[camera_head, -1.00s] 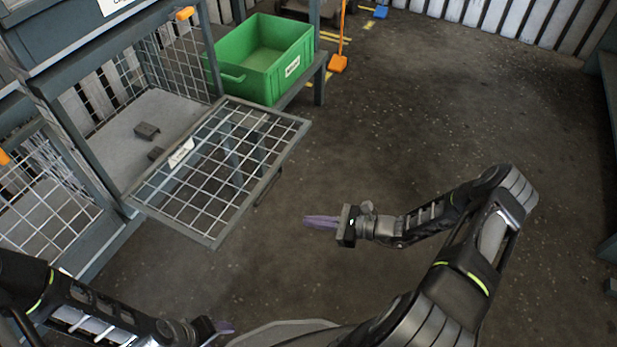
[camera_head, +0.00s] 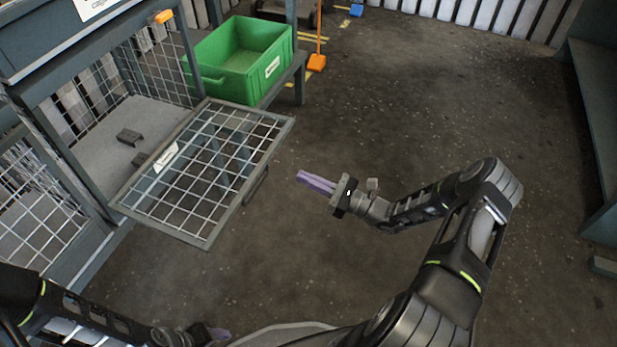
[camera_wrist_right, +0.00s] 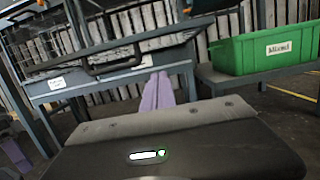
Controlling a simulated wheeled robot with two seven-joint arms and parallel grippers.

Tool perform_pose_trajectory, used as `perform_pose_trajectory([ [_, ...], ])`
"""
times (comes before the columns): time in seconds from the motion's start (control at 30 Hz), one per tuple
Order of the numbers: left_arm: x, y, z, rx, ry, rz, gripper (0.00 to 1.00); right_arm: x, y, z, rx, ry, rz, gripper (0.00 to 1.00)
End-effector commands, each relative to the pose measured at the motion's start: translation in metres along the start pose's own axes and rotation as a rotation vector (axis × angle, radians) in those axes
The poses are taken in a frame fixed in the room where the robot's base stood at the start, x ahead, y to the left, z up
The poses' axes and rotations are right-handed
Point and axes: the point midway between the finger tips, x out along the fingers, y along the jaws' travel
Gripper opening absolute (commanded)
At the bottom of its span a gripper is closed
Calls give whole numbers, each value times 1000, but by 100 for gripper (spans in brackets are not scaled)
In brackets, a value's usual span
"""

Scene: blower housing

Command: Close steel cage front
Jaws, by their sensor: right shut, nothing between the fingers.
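The steel cage front (camera_head: 237,138), a grey-framed wire mesh panel with a white label, hangs folded down and out from the cage (camera_head: 108,150). A dark handle (camera_head: 256,185) is on its outer edge. In the right wrist view the handle (camera_wrist_right: 112,64) shows ahead, above and left of the fingers. My right gripper (camera_head: 300,176) is shut and empty, its purple fingers pointing at the panel from the right, apart from it. The fingers (camera_wrist_right: 158,80) also show in the right wrist view. My left gripper (camera_head: 222,335) is at the bottom edge, its fingers mostly hidden.
Small dark brackets (camera_head: 130,137) lie on the cage floor. A green bin (camera_head: 240,58) stands on a low bench (camera_head: 290,72) behind the panel. An orange broom (camera_head: 316,62) stands beyond it.

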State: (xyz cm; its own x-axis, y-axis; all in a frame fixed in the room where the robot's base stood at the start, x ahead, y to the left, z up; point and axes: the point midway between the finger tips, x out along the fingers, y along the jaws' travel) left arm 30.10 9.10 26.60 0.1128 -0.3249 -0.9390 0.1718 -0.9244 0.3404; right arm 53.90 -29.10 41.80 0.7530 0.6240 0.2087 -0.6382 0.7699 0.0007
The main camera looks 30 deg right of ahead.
Motion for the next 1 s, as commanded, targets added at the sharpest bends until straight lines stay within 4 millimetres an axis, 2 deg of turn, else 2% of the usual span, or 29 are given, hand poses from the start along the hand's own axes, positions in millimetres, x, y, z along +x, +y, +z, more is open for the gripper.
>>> perform_pose_trajectory([
  [0.4, 22, -7, -2, -1, 10, 0, 60, 79, 0, 1, -2, 0, 2, 0],
  [0.5, 23, -7, -2, -1, 12, 0, 60, 81, 0, 20, -3, 0, 1, 0],
  [0.63, 25, -8, -3, -1, 13, 0, 60, 84, 0, 33, -3, 1, 0, 0],
  [1.0, 25, -8, -3, -1, 13, 0, 60, 86, 0, 39, 0, 0, 0, 0],
])
